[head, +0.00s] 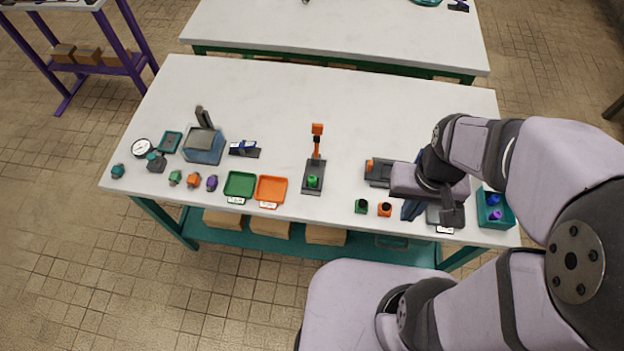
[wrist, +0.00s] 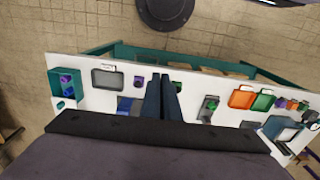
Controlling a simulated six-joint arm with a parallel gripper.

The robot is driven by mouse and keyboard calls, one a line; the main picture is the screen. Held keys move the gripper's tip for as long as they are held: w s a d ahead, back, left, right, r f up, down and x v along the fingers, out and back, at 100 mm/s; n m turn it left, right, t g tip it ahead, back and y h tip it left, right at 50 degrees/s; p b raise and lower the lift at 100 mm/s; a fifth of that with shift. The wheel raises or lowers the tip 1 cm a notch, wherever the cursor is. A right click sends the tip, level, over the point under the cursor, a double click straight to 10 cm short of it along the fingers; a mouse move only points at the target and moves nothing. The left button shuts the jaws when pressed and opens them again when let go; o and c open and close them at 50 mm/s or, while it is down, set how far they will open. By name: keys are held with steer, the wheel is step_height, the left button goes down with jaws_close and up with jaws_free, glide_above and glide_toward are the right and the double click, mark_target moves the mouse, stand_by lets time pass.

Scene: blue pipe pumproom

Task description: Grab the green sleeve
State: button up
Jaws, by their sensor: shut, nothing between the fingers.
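Several small green pieces show, and I cannot tell for sure which is the green sleeve. One green round piece (head: 312,181) stands on a dark fixture (head: 309,190) with an upright orange lever. Another green piece with a dark top (head: 361,206) stands near the front edge, left of an orange one. A third green piece (head: 175,177) is at the left. My gripper (wrist: 161,80) is shut and empty above the table's right half. In the wrist view, its fingers partly hide a green piece (wrist: 177,87) beside them.
On the white table (head: 260,100), a green tray (head: 240,185) and an orange tray (head: 271,190) lie left of the lever fixture. A teal bin (head: 494,223) with blue and purple pieces stands at the right. The table's back middle is clear.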

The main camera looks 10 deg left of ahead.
steer(key=o, duration=0.9)
steer(key=shift+c, duration=0.2)
